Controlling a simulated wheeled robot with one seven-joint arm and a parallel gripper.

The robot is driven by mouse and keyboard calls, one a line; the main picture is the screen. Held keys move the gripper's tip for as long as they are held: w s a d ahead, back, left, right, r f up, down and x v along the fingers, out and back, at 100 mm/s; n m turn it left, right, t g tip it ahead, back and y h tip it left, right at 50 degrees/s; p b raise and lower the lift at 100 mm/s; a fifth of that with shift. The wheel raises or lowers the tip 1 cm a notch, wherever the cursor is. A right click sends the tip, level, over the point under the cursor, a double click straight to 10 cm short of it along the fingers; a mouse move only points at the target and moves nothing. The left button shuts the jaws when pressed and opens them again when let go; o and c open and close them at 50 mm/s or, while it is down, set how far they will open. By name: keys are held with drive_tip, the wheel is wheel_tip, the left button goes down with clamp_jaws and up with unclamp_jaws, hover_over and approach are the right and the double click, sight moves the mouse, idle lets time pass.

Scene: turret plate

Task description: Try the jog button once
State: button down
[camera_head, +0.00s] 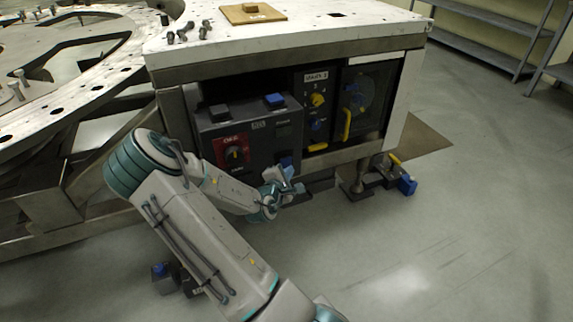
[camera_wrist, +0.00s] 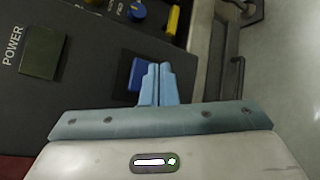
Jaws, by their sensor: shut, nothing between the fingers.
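A dark control box (camera_head: 205,133) stands under the white tabletop. A blue square button (camera_wrist: 136,76) is on the box face in the wrist view, and it also shows low on the box in the head view (camera_head: 286,161). I cannot read a jog label on it. My gripper (camera_wrist: 157,70) has its light blue fingers shut together and empty. The fingertips overlap the button's right part in the wrist view, and I cannot tell whether they touch it. In the head view my gripper (camera_head: 291,176) is at the box's lower right.
The box has a red panel with a rotary switch (camera_head: 234,152) and a raised blue block on top (camera_head: 275,99). A panel with yellow and blue knobs (camera_head: 316,100) is to the right. Blue and dark parts (camera_head: 407,185) lie on the floor.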

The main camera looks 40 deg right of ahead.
drive_tip(key=shift+w, duration=0.1)
drive_tip(key=shift+w+d, duration=0.1)
drive_tip(key=shift+w, duration=0.2)
drive_tip(key=shift+w+d, duration=0.15)
drive_tip(key=shift+w, duration=0.5)
idle(0.8)
idle(0.3)
drive_tip(key=shift+s+a+p, duration=0.25)
drive_tip(key=shift+s+p, duration=0.1)
drive_tip(key=shift+s, duration=0.7)
drive_tip(key=s, duration=0.2)
drive_tip(key=s+a, duration=0.1)
drive_tip(key=s, duration=0.1)
drive_tip(key=shift+s+a, duration=0.1)
drive_tip(key=shift+s, duration=0.3)
idle(0.4)
